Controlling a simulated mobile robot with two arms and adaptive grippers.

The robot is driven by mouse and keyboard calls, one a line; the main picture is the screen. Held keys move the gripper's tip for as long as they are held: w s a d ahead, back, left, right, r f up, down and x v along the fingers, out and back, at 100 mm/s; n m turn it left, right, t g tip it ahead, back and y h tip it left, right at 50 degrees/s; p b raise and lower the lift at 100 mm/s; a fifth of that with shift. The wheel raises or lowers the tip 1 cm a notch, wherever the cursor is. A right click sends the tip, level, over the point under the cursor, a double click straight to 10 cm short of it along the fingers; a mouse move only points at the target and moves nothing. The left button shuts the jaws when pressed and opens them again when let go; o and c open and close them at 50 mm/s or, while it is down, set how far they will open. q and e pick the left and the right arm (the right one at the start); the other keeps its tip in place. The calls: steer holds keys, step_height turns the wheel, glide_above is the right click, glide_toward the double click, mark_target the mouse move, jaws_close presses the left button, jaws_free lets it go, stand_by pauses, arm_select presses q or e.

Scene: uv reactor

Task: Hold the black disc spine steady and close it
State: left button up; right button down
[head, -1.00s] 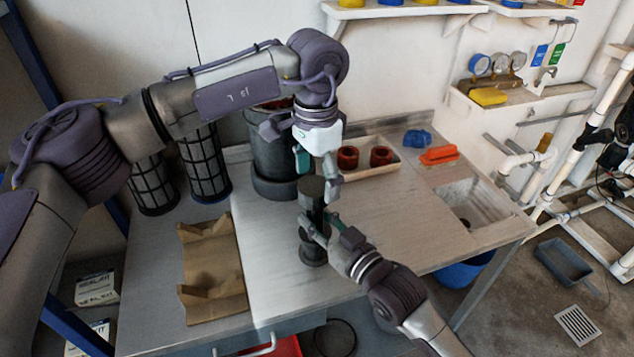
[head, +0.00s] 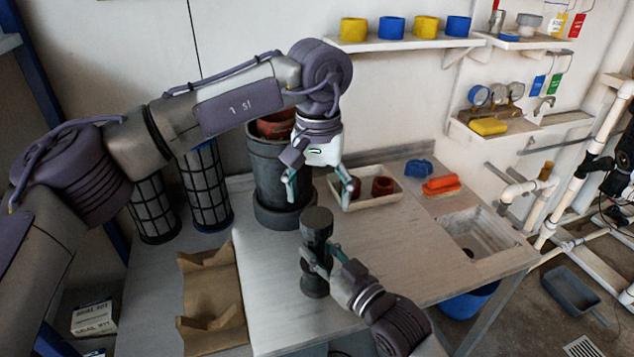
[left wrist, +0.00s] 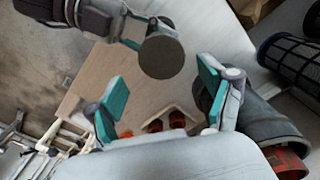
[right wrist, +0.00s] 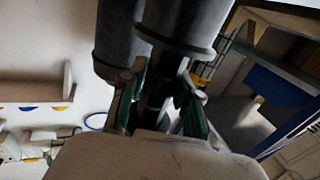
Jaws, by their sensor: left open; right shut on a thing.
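The black disc spine (head: 316,226) stands upright over the front of the bench, a dark cylinder with a wider round top. My right gripper (head: 325,260) is shut on its narrower middle from the right. The right wrist view shows the spine (right wrist: 182,28) between the green pads. My left gripper (head: 321,197) is open and empty above the spine, fingers spread to either side and apart from it. In the left wrist view the spine's round top (left wrist: 161,56) shows between the open fingers. Whether the spine is closed cannot be told.
A grey cylindrical housing (head: 268,175) stands behind the left gripper. A tray (head: 385,200) with red rings is behind it to the right. A brown folded cradle (head: 212,290) lies left. Two black mesh cartridges (head: 205,190) stand back left. The bench (head: 400,240) right of the spine is clear.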

mark_target(317, 217)
arm_select(q)
steer(key=n, duration=0.7)
steer(key=shift+r, duration=0.3)
steer(key=n, duration=0.7)
steer(key=shift+r, duration=0.3)
steer(key=n, duration=0.7)
steer(key=shift+s+a+r, duration=0.1)
steer(key=shift+r, duration=0.2)
steer(key=n, duration=0.7)
steer(key=shift+r+n, duration=0.25)
steer(key=shift+n, duration=0.05)
steer(key=shift+f, duration=4)
